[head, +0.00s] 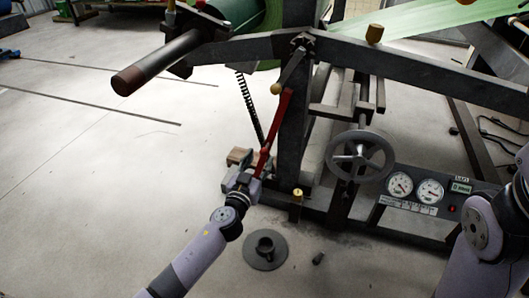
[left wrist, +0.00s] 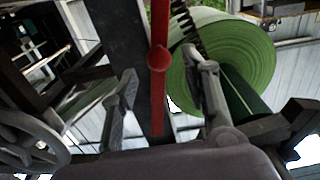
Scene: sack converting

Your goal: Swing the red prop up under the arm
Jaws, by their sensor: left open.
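The red prop (head: 278,122) is a thin red bar leaning beside the dark upright post, its upper end below the dark grey arm (head: 240,49). Its lower part reaches my left gripper (head: 250,170). In the left wrist view the prop (left wrist: 159,95) stands with a round red knob between the spread fingers of my left gripper (left wrist: 162,75). The fingers are open, one on each side, with visible gaps to the prop. My right gripper is out of view.
A handwheel (head: 360,156) and a gauge panel (head: 415,190) stand right of the post. A coil spring (head: 250,105) hangs left of it. A round dark base (head: 265,250) lies on the floor. A green roll (left wrist: 235,55) is behind. The floor at left is mostly clear.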

